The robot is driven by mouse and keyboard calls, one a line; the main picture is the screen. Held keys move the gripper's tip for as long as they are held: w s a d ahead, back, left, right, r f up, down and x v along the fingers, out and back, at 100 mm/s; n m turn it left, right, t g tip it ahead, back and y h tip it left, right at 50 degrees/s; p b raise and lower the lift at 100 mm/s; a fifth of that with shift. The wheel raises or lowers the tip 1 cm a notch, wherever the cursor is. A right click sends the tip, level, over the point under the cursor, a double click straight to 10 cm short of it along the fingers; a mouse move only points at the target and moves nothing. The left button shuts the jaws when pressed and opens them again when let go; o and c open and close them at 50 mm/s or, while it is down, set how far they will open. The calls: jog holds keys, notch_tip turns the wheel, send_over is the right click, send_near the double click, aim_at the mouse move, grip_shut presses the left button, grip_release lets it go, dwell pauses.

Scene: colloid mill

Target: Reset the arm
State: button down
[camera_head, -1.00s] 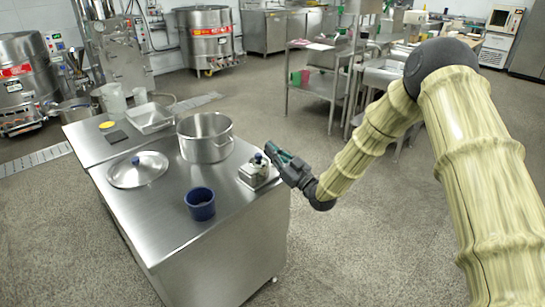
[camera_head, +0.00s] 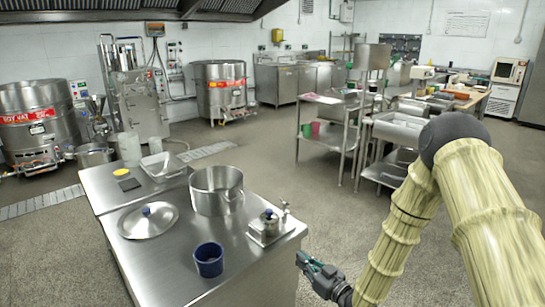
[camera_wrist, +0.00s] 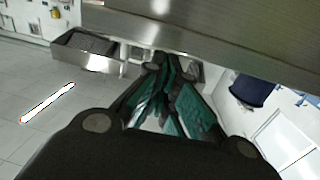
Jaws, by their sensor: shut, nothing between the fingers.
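My gripper (camera_head: 303,258) is at the lower middle of the head view, off the right side of the steel table (camera_head: 150,262). It is shut and empty, apart from the table. In the wrist view my gripper (camera_wrist: 165,65) shows dark green fingers close together, with a steel edge (camera_wrist: 210,42) beyond them. My arm, in a pale ribbed cover, runs down the right of the head view.
On the table stand a steel pot (camera_head: 216,190), a lid (camera_head: 148,220), a blue cup (camera_head: 209,260) and a small steel device with a blue knob (camera_head: 269,226). Steel shelving (camera_head: 335,125) stands behind. Floor (camera_head: 330,215) between them is clear.

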jog(key=s+d+f+m+g+h+p, duration=0.2)
jog(key=s+f+g+h, duration=0.1)
jog(key=s+f, duration=0.55)
jog(key=s+d+f+m+g+h+p, duration=0.2)
jog(key=s+f+g+h, duration=0.3)
jog(key=s, duration=0.6)
jog(key=s+d+f+m+g+h+p, duration=0.1)
jog(key=s+d+g+p, duration=0.1)
jog(key=s, duration=1.1)
jog(key=s+d+f+m+g+h+p, duration=0.1)
jog(key=s+d+g, duration=0.3)
jog(key=s, duration=0.9)
jog(key=shift+s+d+f+m+g+p, duration=0.15)
jog(key=shift+d+f+m+g+p, duration=0.15)
jog(key=shift+m+p, duration=0.25)
